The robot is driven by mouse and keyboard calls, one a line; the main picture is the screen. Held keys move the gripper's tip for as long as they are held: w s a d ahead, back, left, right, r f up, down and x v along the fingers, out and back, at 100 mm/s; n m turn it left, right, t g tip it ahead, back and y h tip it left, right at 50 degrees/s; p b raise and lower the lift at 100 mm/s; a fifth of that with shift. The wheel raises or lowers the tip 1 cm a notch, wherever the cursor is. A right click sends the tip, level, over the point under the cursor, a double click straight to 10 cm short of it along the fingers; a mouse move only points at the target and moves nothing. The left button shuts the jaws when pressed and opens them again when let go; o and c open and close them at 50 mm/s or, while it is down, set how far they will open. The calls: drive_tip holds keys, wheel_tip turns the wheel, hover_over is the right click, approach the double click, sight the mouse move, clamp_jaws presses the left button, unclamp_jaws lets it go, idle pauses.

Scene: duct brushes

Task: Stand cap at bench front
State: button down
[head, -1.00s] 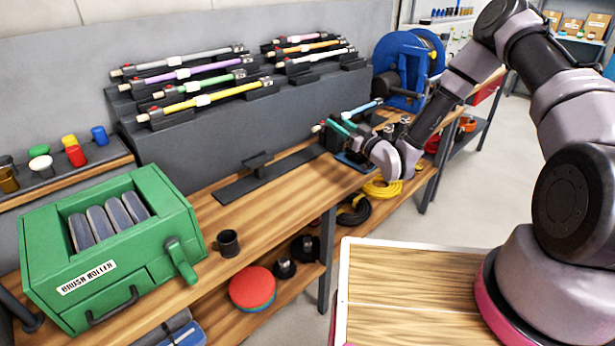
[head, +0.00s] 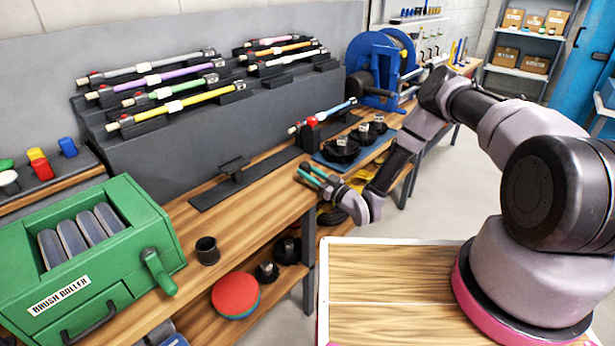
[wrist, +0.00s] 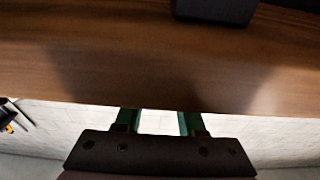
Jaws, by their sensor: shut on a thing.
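My gripper (head: 308,172) has teal fingers and hangs over the front edge of the wooden bench (head: 262,212). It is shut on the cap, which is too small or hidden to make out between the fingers. The fingers (wrist: 158,120) stand a little apart in the wrist view, with pale floor between and beyond them the bench edge (wrist: 140,85). Behind my gripper, a light blue rod (head: 335,112) lies in a dark holder with a red knob (head: 312,121). A dark block (wrist: 215,10) stands on the bench at the top of the wrist view.
A green brush roller box (head: 85,250) and a black cup (head: 206,250) stand at the bench's left. Black round parts (head: 340,150) sit on a blue mat right of the holder. Coloured rods lie on the back rack (head: 170,115). Bare wood lies between cup and gripper.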

drive_tip(key=shift+f, duration=0.7)
drive_tip(key=shift+f, duration=0.1)
drive_tip(key=c, duration=0.5)
unclamp_jaws()
drive_tip(key=v, duration=1.2)
